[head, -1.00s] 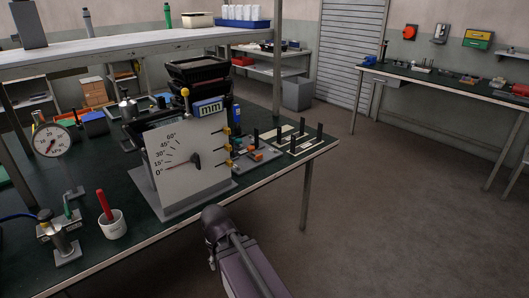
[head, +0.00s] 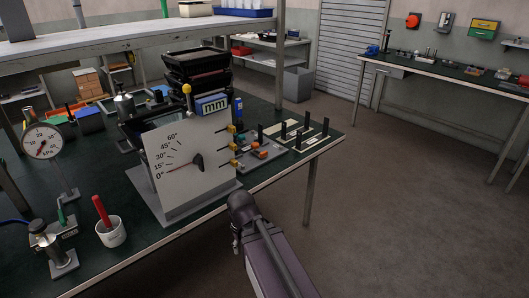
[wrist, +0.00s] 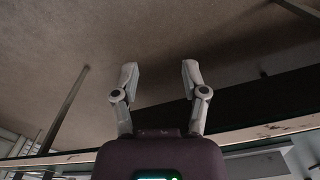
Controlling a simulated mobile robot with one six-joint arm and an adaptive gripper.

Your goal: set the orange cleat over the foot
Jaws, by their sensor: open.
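Small orange pieces (head: 265,143) sit on a grey plate (head: 262,155) on the green bench top, just right of the angle-scale board in the head view. They are too small to tell which one is the cleat, and I cannot make out the foot. My gripper (wrist: 158,75) is open and empty in the wrist view, its two fingers apart with bare floor and the dark bench edge behind them. No orange piece shows in the wrist view. In the head view my arm is in front of the bench, and the gripper's fingers cannot be made out.
The angle-scale board (head: 187,165) stands beside stacked black bins (head: 195,75). A pale plate with black posts (head: 305,140) is at the bench's right end. A white cup (head: 111,232) and pressure gauge (head: 42,141) stand left. The floor (head: 400,200) at right is clear.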

